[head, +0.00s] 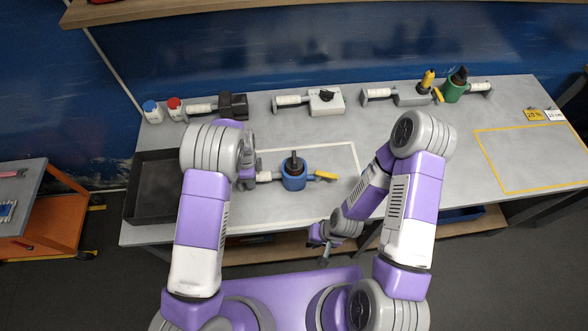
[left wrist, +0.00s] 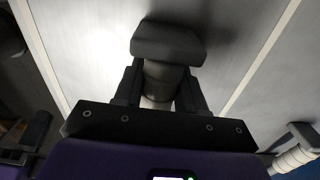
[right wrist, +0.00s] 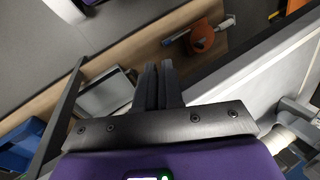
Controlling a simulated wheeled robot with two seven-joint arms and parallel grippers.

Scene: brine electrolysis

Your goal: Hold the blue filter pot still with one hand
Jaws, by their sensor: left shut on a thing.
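The blue filter pot (head: 293,181) stands upright on the table inside the white outlined area, with a black part in its top. A yellow-tipped piece (head: 326,176) sticks out to its right and a pale handle (head: 265,177) to its left. My left gripper (head: 248,173) is at the left end of this handle. In the left wrist view my left gripper (left wrist: 160,95) is shut around a grey-beige cylinder with a dark end block (left wrist: 168,43); the pot's body is out of that view. My right gripper (head: 322,246) is shut and empty near the table's front edge; its fingers touch in the right wrist view (right wrist: 158,85).
A dark tray (head: 150,190) lies at the left. Grey devices (head: 325,101), a green pot (head: 453,91) and red- and blue-capped bottles (head: 175,108) stand along the back. The yellow outlined area (head: 535,160) at the right is empty.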

